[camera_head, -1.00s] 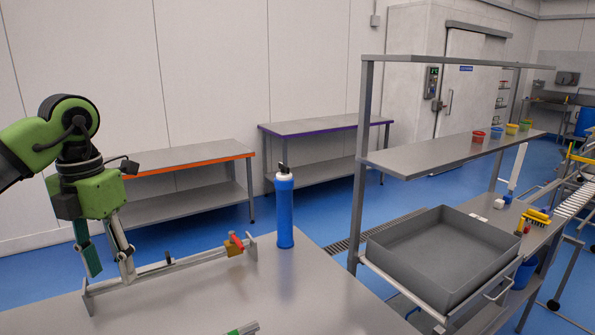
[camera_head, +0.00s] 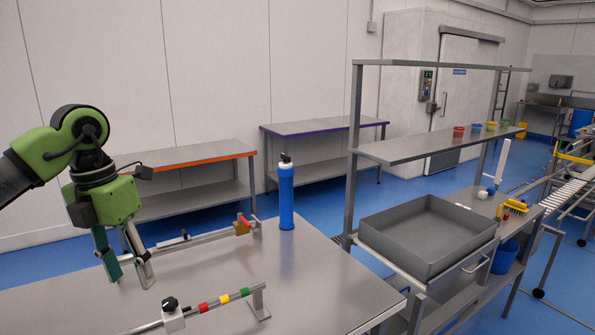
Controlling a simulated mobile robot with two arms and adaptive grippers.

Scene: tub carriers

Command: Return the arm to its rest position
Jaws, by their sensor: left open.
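My left gripper (camera_head: 129,270) is at the left of the head view, above the steel table (camera_head: 290,295). Its two fingers point down and are apart, with nothing between them. The green and black left arm comes in from the left edge. Behind the fingers, a metal rail (camera_head: 205,236) with a red and brass fitting lies along the table. My right gripper is not in view.
A blue bottle (camera_head: 286,195) stands upright at the table's far edge. A rod with coloured bands (camera_head: 225,299) lies at the front. A grey tub (camera_head: 428,236) rests right of the table, below a shelf (camera_head: 430,146) holding several small coloured cups. The table's middle is clear.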

